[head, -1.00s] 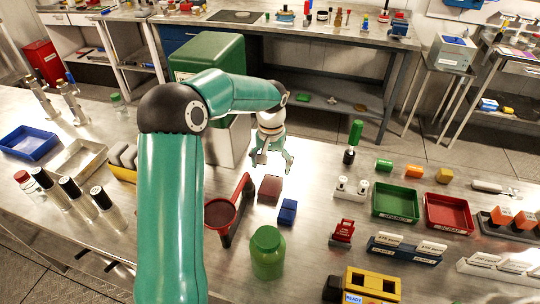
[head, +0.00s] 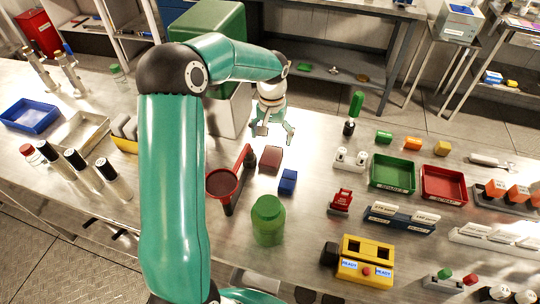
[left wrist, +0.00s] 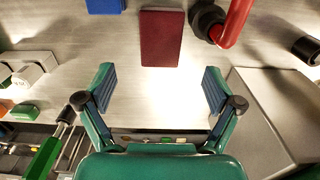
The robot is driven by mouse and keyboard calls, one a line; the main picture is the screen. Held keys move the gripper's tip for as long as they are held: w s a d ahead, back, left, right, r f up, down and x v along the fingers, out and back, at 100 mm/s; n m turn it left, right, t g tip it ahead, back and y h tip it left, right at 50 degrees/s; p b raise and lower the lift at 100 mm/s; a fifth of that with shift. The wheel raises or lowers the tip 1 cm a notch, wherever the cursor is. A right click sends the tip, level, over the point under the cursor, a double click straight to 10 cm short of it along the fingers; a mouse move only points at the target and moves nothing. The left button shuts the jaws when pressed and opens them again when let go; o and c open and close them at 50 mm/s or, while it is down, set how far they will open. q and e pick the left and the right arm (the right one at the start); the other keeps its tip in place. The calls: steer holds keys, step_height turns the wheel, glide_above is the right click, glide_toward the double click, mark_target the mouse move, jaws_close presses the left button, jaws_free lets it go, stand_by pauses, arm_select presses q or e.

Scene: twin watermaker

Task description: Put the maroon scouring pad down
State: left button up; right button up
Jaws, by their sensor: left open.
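The maroon scouring pad (head: 270,159) lies on the steel bench, beside a blue block (head: 288,182). It also shows in the left wrist view (left wrist: 162,38), at the top centre, beyond my fingertips. My left gripper (head: 273,130) is open and empty, just behind the pad in the head view and apart from it. In the left wrist view its two fingers (left wrist: 159,88) stand wide apart with bare bench between them. My right gripper is not in view.
A red-handled strainer or pan (head: 222,182) lies left of the pad, and a green jar (head: 268,220) stands in front. A grey box with a green top (head: 228,118) is behind left. Green (head: 393,188) and red trays (head: 444,198) are on the right.

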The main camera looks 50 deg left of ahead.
mark_target(271, 154)
arm_select(q)
step_height(271, 154, down, 3)
steer(key=shift+r, duration=0.15)
steer(key=shift+f+p, duration=0.5)
steer(key=shift+p, duration=0.05)
step_height(271, 154, down, 4)
steer(key=shift+a+f+p, duration=0.1)
steer(key=shift+a+p, duration=0.05)
steer(key=shift+p, duration=0.45)
steer(key=c, duration=1.2)
steer(key=shift+c, duration=0.2)
